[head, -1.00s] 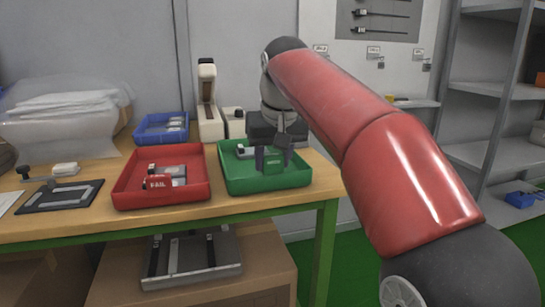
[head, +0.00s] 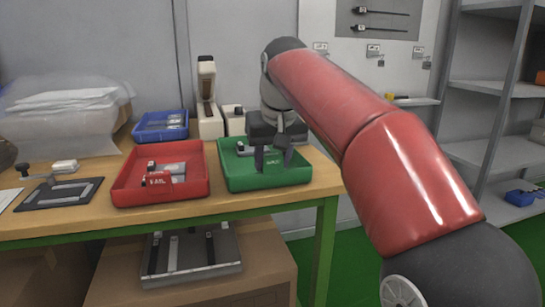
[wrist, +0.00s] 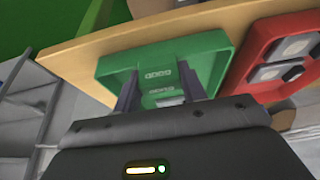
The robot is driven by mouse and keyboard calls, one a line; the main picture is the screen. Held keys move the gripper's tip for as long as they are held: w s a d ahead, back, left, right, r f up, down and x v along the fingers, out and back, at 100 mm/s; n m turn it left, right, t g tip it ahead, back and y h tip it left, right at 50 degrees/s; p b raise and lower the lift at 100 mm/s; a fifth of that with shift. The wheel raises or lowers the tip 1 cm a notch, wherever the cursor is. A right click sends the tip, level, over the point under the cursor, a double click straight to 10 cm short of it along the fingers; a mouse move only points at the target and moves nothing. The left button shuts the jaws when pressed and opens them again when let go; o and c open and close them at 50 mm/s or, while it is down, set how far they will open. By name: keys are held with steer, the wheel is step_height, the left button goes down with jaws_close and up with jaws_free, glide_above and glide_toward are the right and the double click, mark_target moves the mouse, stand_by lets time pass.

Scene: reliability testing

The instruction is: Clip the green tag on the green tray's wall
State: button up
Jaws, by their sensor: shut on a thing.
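The green tray (head: 256,182) stands on the bench near its right end. My gripper (head: 273,161) points down at the tray's front wall, and its fingers are shut on the small green tag (head: 273,162), which has white lettering. In the wrist view the tag (wrist: 161,93) shows between the two dark fingers (wrist: 160,90), against the green tray (wrist: 212,60). Green on green makes the edges hard to separate. I cannot tell whether the tag straddles the wall or is only close to it.
A blue bin (head: 161,126) and a beige device (head: 207,100) are behind. A metal object lies inside the green tray. Bare bench shows in front.

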steer(key=shift+r+p, duration=0.35)
steer(key=shift+p, duration=0.25)
stand_by(0.5)
steer(key=shift+f+b, duration=0.3)
steer(key=shift+f, duration=0.15)
stand_by(0.8)
steer(key=shift+r+p, duration=0.45)
steer(key=shift+p, duration=0.15)
steer(key=shift+f+b, duration=0.3)
steer(key=shift+f, duration=0.15)
stand_by(1.2)
steer(key=o, duration=1)
steer(key=shift+o, duration=0.2)
steer(key=shift+r, duration=0.1)
steer(key=shift+r+p, duration=3.45)
